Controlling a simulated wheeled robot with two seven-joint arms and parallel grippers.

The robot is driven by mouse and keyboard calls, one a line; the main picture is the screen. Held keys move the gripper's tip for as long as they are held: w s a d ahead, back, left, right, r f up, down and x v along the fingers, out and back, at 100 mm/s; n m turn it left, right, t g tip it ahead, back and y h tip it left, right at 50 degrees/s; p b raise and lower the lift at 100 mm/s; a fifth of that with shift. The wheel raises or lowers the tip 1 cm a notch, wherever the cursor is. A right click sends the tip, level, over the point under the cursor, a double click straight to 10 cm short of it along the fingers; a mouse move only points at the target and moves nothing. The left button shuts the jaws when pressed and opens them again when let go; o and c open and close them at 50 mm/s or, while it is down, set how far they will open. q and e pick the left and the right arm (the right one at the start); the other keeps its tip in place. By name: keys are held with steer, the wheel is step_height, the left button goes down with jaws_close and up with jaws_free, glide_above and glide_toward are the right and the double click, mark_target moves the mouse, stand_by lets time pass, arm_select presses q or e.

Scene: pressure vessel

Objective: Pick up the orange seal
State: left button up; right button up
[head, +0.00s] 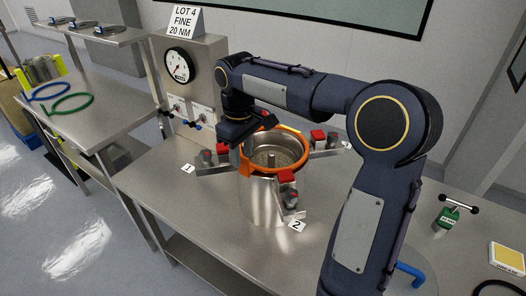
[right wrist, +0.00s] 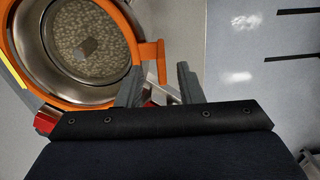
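The orange seal (head: 247,168) is a ring with a tab on its side, lying around the rim of the steel vessel (head: 262,205). In the right wrist view the seal (right wrist: 131,24) curves at upper left, and its tab points toward the space between my fingers. My right gripper (head: 238,153) is at the left side of the vessel, beside the tab. Its two fingers (right wrist: 158,88) are apart in the right wrist view. Whether they touch the tab cannot be told. My left gripper is not in view.
Clamps with red tops (head: 318,137) stand out around the vessel. A gauge panel (head: 190,75) stands behind. A green ring (head: 70,104) and a blue ring (head: 47,91) lie on the left table. A green item (head: 448,217) and a yellow-topped box (head: 509,256) are at right.

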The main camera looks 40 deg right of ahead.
steer(key=shift+s+f, duration=0.1)
steer(key=shift+f, duration=1.9)
steer(key=shift+a, duration=0.1)
jaws_close()
